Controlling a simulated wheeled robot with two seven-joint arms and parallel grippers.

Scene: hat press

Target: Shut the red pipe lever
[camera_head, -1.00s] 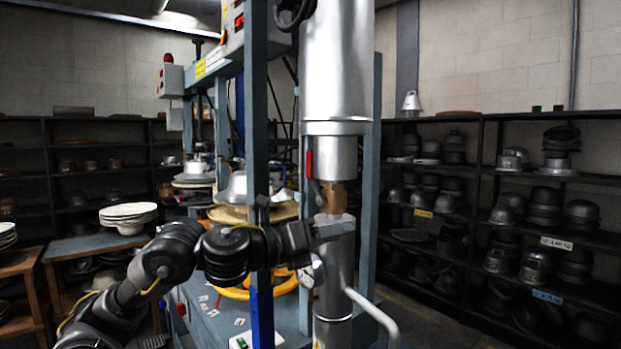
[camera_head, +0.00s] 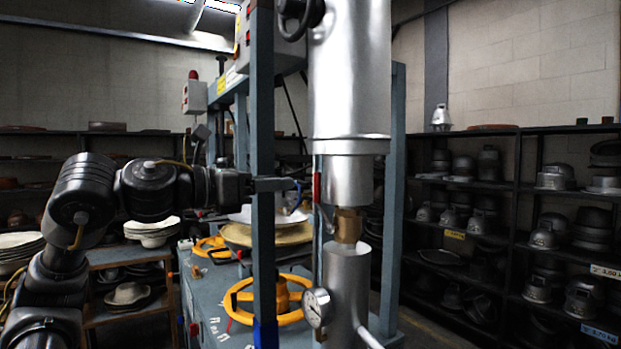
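The red pipe lever (camera_head: 317,187) is a small, narrow handle standing upright on the left side of the silver vertical pipe (camera_head: 349,180), just above a brass fitting (camera_head: 348,225). My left gripper (camera_head: 284,184) is at about the lever's height in the picture, a little to its left, beside the blue-grey press post (camera_head: 263,130). A small gap shows between its tip and the lever. The fingers are small and seen edge-on, so I cannot tell whether they are open. Nothing held shows. My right gripper is not in view.
A pressure gauge (camera_head: 317,307) and a slanted silver handle (camera_head: 368,338) sit low on the pipe. Yellow handwheels (camera_head: 268,300) are on the press behind the post. Shelves of hat moulds (camera_head: 540,240) line the right wall.

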